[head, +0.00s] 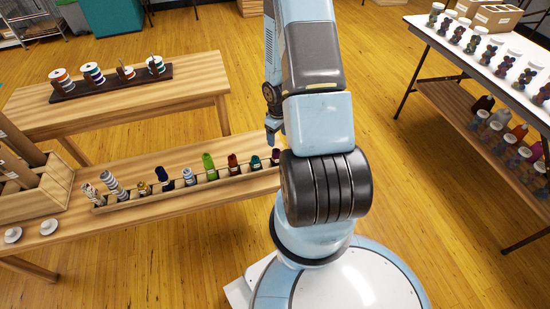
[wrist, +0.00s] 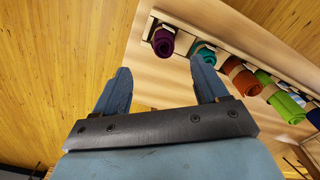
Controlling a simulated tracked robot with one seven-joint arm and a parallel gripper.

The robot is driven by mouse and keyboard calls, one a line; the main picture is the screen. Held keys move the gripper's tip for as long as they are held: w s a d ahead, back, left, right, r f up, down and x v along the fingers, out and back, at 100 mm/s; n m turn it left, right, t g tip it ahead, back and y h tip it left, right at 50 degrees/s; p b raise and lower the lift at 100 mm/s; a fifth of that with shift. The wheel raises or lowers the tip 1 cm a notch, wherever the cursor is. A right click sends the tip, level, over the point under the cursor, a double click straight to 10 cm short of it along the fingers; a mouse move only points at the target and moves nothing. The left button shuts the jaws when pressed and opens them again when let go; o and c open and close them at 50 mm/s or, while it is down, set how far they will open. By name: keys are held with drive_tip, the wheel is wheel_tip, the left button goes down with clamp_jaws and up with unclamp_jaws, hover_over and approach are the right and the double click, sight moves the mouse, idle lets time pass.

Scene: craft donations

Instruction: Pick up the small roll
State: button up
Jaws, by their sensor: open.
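Several rolls stand in a row in a long wooden rack (head: 190,192) on the near bench. The purple roll (head: 275,156) at the rack's right end looks among the smallest; a small mustard roll (head: 143,188) stands towards the left. Which one is meant by the small roll I cannot tell for sure. In the wrist view the purple roll (wrist: 163,42) lies beyond the gap between my fingertips, and the teal roll (wrist: 203,53) is partly behind the right finger. My gripper (wrist: 161,72) is open and empty. In the head view my arm hides most of it.
Orange (wrist: 243,80) and green (wrist: 283,103) rolls follow along the rack. A wooden box (head: 38,190) and two white discs (head: 13,235) are at the bench's left end. A second table (head: 200,85) holds spools behind. A white table (head: 450,45) with jars stands right; floor between is clear.

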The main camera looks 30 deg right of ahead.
sight(277, 149)
drive_tip(key=shift+a+f, duration=0.2)
drive_tip(key=shift+f, duration=5.25)
drive_tip(key=shift+c, duration=0.4)
drive_tip(key=c, duration=1)
